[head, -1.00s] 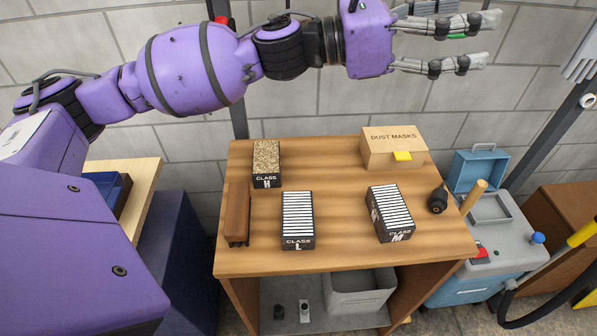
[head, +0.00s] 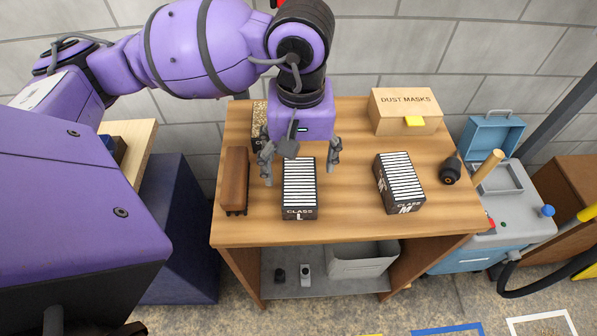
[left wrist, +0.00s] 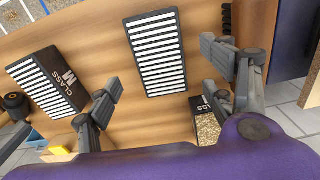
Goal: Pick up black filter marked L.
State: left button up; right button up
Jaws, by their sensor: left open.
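The black filter marked L (head: 299,190) lies on the wooden table (head: 345,215), with white pleats on top and "CLASS L" on its near face. It also shows in the left wrist view (left wrist: 157,55), with its label out of sight there. My left gripper (head: 301,178) is open and points down over the far end of this filter, its fingers to either side and apart from it. In the left wrist view the open fingers (left wrist: 165,92) frame the filter. My right gripper is not in view.
A similar filter marked M (head: 399,183) lies to the right; filter H (head: 259,128) is partly hidden behind my gripper. A dust mask box (head: 405,110) and black knob (head: 450,170) stand right. The table between L and M is clear.

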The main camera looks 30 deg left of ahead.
aim_at(300, 181)
pick_arm(q)
jog(key=f, duration=0.4)
jog(key=f+p, duration=0.1)
jog(key=f, duration=0.1)
jog(key=shift+s+d+f, duration=0.1)
jog(key=shift+s+f, duration=0.15)
jog(key=shift+f, duration=0.1)
jog(key=c, duration=1.3)
